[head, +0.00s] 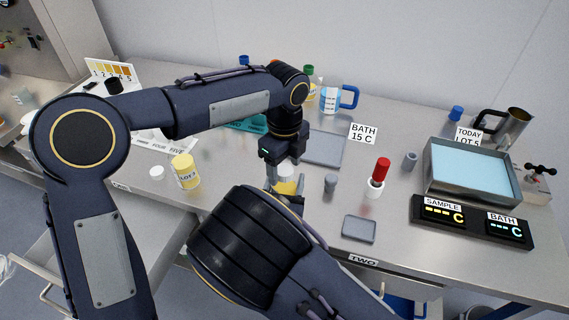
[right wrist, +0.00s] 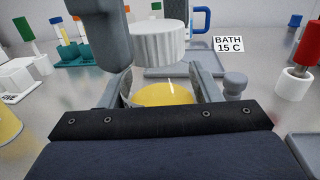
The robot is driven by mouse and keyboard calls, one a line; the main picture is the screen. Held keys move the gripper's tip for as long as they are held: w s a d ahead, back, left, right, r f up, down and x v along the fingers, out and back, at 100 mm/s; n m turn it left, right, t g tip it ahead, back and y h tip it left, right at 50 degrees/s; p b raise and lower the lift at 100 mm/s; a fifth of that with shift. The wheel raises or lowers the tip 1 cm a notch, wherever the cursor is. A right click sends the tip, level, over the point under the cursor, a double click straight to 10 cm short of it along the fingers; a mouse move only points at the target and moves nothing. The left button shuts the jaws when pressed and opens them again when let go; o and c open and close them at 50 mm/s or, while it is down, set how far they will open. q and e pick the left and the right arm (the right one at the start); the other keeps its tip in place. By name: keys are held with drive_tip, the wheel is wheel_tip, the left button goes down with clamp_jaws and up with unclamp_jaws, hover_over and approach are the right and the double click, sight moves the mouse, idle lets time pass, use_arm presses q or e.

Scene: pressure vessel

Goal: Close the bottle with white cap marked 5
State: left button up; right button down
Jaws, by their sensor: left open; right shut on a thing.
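A bottle with yellow liquid (right wrist: 168,95) stands between my right gripper's fingers (right wrist: 165,88); in the head view its yellow part (head: 286,187) shows partly behind my right arm. My right gripper is shut on it. A ribbed white cap (right wrist: 158,42) is directly above the bottle; I cannot tell whether it touches the neck. No 5 can be read on it. My left gripper (head: 284,162) is over the bottle from above, open, with one grey finger (right wrist: 95,40) beside the cap. Its other finger is not clear.
A yellow jar marked LOT 7 (head: 186,172) and a loose white cap (head: 157,172) are at left. A grey stopper (head: 331,183), a red-handled tool in a white holder (head: 378,175), a grey tray (head: 359,229) and a water bath (head: 473,172) are at right.

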use_arm(q)
wheel_tip(320, 180, up, 12)
idle(0.5)
use_arm(e)
drive_tip(key=shift+c, duration=1.9)
unclamp_jaws()
drive_tip(key=s+b, duration=0.1)
drive_tip(key=s, duration=0.2)
drive_tip(key=s+a+b, duration=0.1)
drive_tip(key=s, duration=0.2)
drive_tip(key=shift+s+a, duration=0.2)
drive_tip(key=shift+s, duration=0.65)
use_arm(q)
drive_tip(key=shift+f, duration=0.95)
